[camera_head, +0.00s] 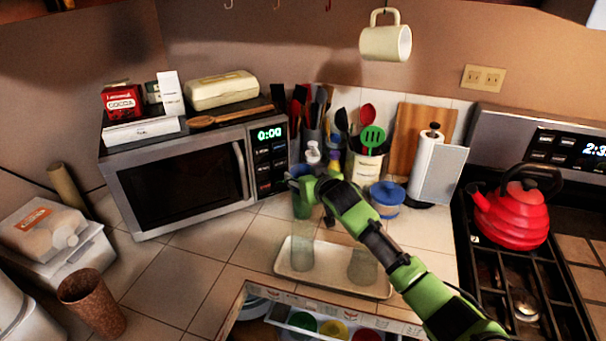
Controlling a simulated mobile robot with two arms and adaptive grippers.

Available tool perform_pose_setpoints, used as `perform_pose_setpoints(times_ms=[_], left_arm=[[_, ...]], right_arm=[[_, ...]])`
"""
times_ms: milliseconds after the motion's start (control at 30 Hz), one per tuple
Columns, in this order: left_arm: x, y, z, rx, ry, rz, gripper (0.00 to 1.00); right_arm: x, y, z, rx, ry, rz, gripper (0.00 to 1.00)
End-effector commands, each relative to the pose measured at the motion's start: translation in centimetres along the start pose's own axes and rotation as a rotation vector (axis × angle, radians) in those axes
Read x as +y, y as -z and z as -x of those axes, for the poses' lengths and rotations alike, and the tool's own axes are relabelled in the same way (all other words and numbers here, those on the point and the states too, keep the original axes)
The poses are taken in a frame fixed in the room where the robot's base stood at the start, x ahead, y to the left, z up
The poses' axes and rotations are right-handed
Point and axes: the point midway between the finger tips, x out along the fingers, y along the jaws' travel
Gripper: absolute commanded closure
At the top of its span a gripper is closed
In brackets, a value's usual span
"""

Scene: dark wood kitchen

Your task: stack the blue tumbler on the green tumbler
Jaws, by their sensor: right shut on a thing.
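My right gripper (314,187) reaches in from the lower right and is shut on a tumbler at the counter's middle, in front of the utensils. A bluish tumbler rim (299,171) shows at the top, beside the fingers. A greenish tumbler body (302,208) shows directly below it. The fingers cover part of both, so I cannot tell whether they touch or are nested. Two clear greyish tumblers stand below on a pale tray, one at the left (300,257) and one at the right (362,268). My left gripper is not in view.
The tray (333,290) lies near the counter edge, above an open drawer (325,325) with coloured cups. The microwave (185,170) is at left. A blue-lidded jar (386,198), paper towel roll (428,165) and red kettle (512,213) are at right. Tiles left of the tray are clear.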

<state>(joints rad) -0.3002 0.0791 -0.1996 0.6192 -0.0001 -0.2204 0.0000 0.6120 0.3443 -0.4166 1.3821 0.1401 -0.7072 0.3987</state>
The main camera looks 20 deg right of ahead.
Motion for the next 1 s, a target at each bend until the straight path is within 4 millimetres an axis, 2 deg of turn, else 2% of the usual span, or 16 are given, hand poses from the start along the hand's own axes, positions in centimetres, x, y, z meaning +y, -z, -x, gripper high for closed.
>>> perform_pose_setpoints(times_ms=[33,67,100,433,633,767,1000], left_arm=[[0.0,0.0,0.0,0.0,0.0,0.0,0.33],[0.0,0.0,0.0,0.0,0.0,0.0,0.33],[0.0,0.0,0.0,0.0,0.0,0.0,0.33],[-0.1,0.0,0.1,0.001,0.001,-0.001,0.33],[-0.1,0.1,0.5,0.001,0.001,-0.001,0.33],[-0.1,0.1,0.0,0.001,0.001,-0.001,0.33],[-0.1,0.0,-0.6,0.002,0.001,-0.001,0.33]], right_arm=[[0.0,0.1,0.0,0.002,0.0,0.0,0.72],[0.0,0.1,0.0,0.001,0.0,0.0,0.45],[0.0,0.1,0.0,0.001,0.0,0.0,0.34],[0.0,0.1,0.0,0.001,0.0,0.0,0.33],[0.0,1.4,0.8,0.001,0.001,0.001,0.33],[0.0,1.1,2.4,0.002,0.001,0.0,0.33],[0.0,1.1,6.6,0.003,0.001,0.002,0.33]])
